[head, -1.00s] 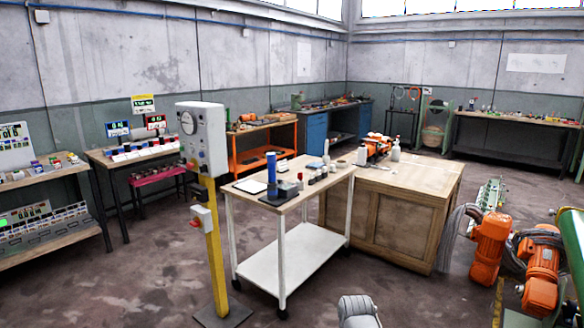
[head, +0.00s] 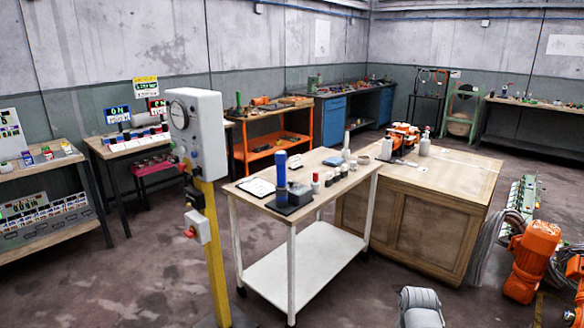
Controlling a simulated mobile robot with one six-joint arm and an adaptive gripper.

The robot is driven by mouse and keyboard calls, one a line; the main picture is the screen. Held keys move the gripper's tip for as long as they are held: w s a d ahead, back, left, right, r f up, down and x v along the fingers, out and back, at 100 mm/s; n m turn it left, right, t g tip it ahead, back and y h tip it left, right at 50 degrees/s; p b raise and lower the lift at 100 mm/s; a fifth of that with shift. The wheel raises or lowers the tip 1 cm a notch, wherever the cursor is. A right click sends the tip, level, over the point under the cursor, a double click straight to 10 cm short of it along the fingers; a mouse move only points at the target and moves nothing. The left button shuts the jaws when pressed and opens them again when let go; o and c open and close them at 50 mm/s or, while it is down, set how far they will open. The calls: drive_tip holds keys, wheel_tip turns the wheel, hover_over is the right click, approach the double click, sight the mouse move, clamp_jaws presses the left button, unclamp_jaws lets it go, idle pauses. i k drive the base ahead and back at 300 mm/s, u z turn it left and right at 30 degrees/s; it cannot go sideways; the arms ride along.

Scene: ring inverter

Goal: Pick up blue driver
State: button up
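A tall blue cylinder (head: 281,178) stands upright on a dark block at the left front of the white-legged cart (head: 322,187). It is the clearest blue thing on the cart, but I cannot tell whether it is the blue driver. A small bluish item (head: 333,160) lies near the cart's back edge, too small to make out. My gripper is not in view. A grey rounded part at the bottom edge appears to belong to my arm, well in front of the cart.
A yellow post with a grey gauge box (head: 198,130) stands left of the cart. A wooden cabinet (head: 425,228) adjoins the cart's right side. Orange motors (head: 532,255) are at the far right. Benches line the walls. Open floor lies in front of the cart.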

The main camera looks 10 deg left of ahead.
sight(280, 156)
drive_tip(key=u, duration=0.25)
drive_tip(key=i, duration=0.9)
drive_tip(key=u, duration=0.55)
